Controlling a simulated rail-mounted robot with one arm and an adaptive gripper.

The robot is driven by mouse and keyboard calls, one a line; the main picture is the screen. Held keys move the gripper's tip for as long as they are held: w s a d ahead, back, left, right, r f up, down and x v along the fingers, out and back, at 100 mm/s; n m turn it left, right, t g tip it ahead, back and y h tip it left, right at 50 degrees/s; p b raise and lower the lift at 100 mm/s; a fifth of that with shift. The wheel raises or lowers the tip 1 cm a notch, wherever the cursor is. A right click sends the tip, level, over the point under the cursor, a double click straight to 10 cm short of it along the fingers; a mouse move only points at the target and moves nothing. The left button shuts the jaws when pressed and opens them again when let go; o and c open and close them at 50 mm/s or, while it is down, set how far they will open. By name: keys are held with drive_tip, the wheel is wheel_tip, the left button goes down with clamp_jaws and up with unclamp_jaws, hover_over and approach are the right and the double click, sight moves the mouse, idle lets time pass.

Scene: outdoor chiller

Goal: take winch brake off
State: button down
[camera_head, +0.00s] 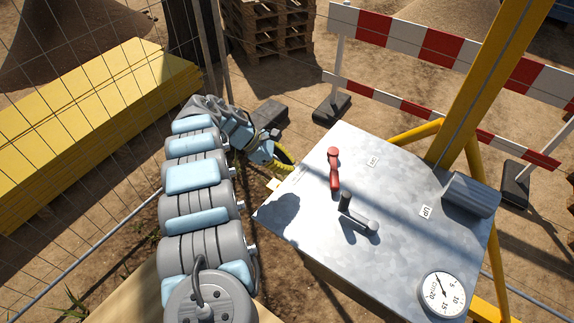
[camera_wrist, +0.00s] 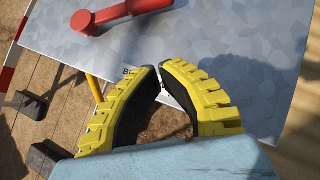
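A red lever (camera_head: 333,170) stands on the sloped grey metal panel (camera_head: 310,215), near its upper left part. It also shows at the top of the wrist view (camera_wrist: 122,14), apart from my fingers. My gripper (camera_head: 285,160) has yellow ribbed fingers and is at the panel's left edge, left of the red lever. In the wrist view the fingertips (camera_wrist: 160,67) are close together with a narrow gap, and nothing is held between them. A white label, partly hidden by the fingers and with a "B" readable, shows behind them.
A grey crank with a dark knob (camera_head: 357,215) is below the red lever. A round dial (camera_head: 442,293), a grey block (camera_head: 470,194) and an "UP" label (camera_head: 426,212) are on the panel's right. A yellow post (camera_head: 490,85) rises behind. Wire fence stands at left.

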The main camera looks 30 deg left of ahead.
sight(322, 185)
drive_tip(key=p+x, duration=0.1)
drive_tip(key=x, duration=0.7)
drive_tip(key=shift+w+d+f, duration=0.1)
drive_tip(key=shift+f, duration=0.1)
drive_tip(key=d, duration=0.1)
drive_tip(key=w+d+p, duration=0.1)
drive_tip(key=shift+w+d, duration=0.25)
drive_tip(key=shift+d, duration=0.05)
drive_tip(key=shift+w+d, duration=0.25)
drive_tip(key=shift+d, duration=0.3)
drive_tip(key=shift+d+r+p, duration=0.1)
drive_tip(key=shift+p, duration=0.35)
drive_tip(key=shift+d+r+p, duration=0.1)
drive_tip(key=shift+p, duration=0.25)
drive_tip(key=shift+p, duration=0.35)
